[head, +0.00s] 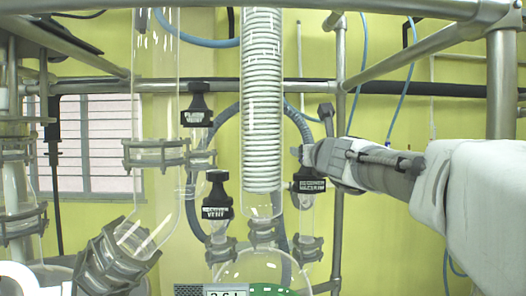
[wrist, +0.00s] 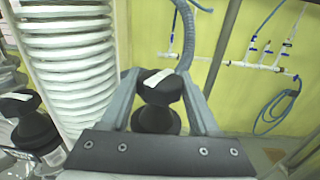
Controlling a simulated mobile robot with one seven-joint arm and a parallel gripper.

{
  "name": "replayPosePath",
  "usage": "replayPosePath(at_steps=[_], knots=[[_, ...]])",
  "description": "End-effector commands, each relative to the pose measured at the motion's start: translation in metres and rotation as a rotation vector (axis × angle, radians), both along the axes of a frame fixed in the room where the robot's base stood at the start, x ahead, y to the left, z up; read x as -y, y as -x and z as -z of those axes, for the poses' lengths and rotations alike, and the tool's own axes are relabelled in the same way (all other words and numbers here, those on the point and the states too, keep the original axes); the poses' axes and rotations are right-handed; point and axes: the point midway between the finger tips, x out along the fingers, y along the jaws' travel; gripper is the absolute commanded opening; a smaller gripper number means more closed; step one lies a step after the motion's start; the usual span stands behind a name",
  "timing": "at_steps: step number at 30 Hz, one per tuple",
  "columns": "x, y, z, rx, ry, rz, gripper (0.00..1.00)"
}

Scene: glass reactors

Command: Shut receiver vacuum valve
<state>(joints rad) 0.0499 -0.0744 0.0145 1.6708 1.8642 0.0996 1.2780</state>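The receiver vacuum valve (head: 308,185) has a black knob with a white-lettered label and stands right of the coiled condenser in the head view. In the wrist view its black knob (wrist: 158,92) lies between my fingers, a white label strip on top. My gripper (head: 312,157) reaches in from the right at the top of this valve. In the wrist view my gripper (wrist: 160,76) has one finger on each side of the knob, tips close to its sides. I cannot tell whether they press on it. The valve stem is hidden in the wrist view.
Two similar black valves, a vent valve (head: 217,200) and a higher one (head: 197,108), stand left of the glass condenser coil (head: 262,100). A metal upright (head: 340,75) is close behind my gripper. A grey hose (wrist: 188,35) runs behind the knob.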

Motion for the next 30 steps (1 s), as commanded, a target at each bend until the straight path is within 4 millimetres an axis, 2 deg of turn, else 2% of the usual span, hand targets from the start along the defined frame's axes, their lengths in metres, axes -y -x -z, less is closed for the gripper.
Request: replayPosePath(at_steps=[1,3,8,30], knots=[[0.0001,-0.0001,0.0000,0.000,0.000,0.001,0.23],[0.0002,-0.0001,-0.0001,0.000,0.000,0.001,0.13],[-0.0009,-0.0008,0.0034,0.000,0.001,0.032,0.13],[-0.0020,-0.0018,0.0011,-0.001,0.000,0.488,0.13]])
